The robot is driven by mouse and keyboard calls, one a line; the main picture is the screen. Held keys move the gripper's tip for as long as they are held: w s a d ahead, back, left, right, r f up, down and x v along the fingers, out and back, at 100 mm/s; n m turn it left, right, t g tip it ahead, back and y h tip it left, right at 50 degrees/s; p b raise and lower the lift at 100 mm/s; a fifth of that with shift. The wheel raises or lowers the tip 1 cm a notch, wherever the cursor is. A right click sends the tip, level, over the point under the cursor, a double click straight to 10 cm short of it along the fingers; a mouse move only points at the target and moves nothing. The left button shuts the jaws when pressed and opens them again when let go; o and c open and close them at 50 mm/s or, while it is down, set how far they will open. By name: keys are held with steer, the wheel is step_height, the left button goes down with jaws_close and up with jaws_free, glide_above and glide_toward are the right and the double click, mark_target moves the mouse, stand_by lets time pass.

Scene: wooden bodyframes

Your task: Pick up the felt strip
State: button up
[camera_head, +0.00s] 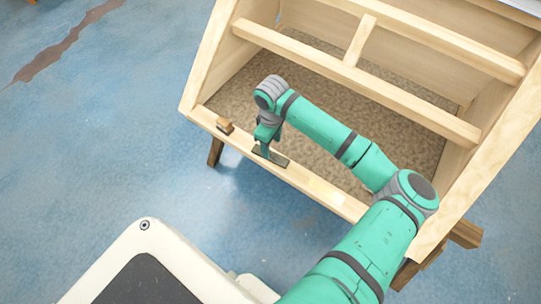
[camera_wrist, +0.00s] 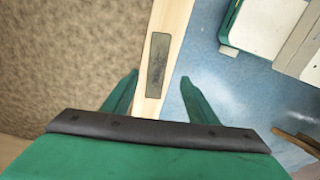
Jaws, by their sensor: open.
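The felt strip (camera_wrist: 158,65) is a thin dark grey-green rectangle with a faint mark on it. It lies flat along the top of the front wooden rail (camera_head: 310,186). In the head view the strip (camera_head: 278,158) shows beside and beneath my gripper (camera_head: 266,145), which partly hides it. In the wrist view my gripper (camera_wrist: 159,77) is open, with one green finger on either side of the rail. The strip lies between and just beyond the fingertips, and nothing is held. The exact height of the fingers above it is unclear.
Behind the rail is a speckled brown panel (camera_head: 330,92), crossed by a wooden bar (camera_head: 350,75). Blue floor (camera_head: 110,130) lies open to the left.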

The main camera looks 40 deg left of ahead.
mark_target(281, 161)
steer(key=shift+w+a+f, duration=0.1)
steer(key=shift+a+f, duration=0.05)
steer(key=shift+f, duration=1.15)
steer(key=shift+w+a+f, duration=0.1)
steer(key=shift+f, duration=1.15)
steer(key=shift+w+a+f, duration=0.1)
steer(key=shift+a+f, duration=0.05)
steer(key=shift+f, duration=1.15)
steer(key=shift+c, duration=0.3)
steer(key=c, duration=1)
steer(key=shift+c, duration=0.3)
steer(key=shift+r, duration=0.1)
